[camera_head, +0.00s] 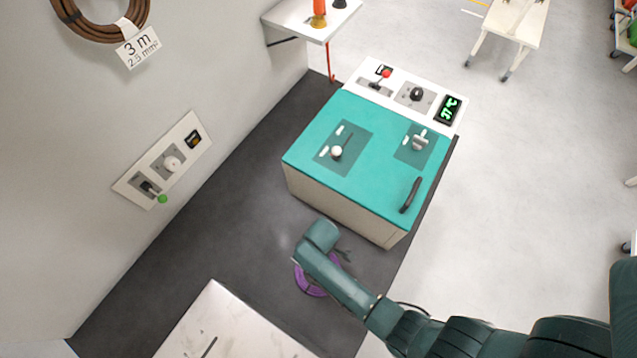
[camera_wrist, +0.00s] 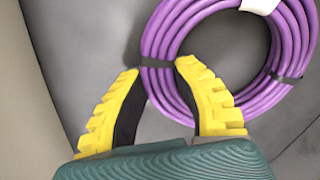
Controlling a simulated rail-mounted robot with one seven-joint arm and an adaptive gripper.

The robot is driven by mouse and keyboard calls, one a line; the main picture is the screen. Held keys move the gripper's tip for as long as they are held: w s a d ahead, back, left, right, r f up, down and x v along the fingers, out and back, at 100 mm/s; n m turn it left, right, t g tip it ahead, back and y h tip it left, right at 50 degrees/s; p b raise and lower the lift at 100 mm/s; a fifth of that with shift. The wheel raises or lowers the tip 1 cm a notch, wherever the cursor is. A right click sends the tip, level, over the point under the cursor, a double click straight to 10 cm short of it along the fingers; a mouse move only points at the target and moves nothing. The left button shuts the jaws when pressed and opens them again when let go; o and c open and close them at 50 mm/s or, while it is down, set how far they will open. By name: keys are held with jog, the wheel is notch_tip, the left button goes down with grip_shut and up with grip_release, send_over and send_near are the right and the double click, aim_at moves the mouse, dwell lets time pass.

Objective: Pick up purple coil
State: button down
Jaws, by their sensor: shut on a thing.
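The purple coil (camera_head: 310,288) lies on the dark floor mat below my arm in the head view, partly hidden by the arm. In the wrist view the purple coil (camera_wrist: 160,38) fills the upper right, with dark ties and a white tag. My gripper (camera_wrist: 158,70) has its yellow fingers on either side of the coil's near left part, one outside the ring and one inside it. It is shut on the coil. In the head view the fingers are mostly hidden by the arm.
A teal-topped cabinet (camera_head: 375,165) with handles and controls stands just beyond the coil. A white surface (camera_head: 225,325) is at the near left. A brown coil (camera_head: 95,32) hangs on the left wall above a switch panel (camera_head: 163,160). Open floor lies right.

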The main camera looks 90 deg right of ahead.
notch_tip(320, 180, up, 10)
jog(key=shift+r+p, duration=0.1)
jog(key=shift+p, duration=0.9)
dwell(0.9)
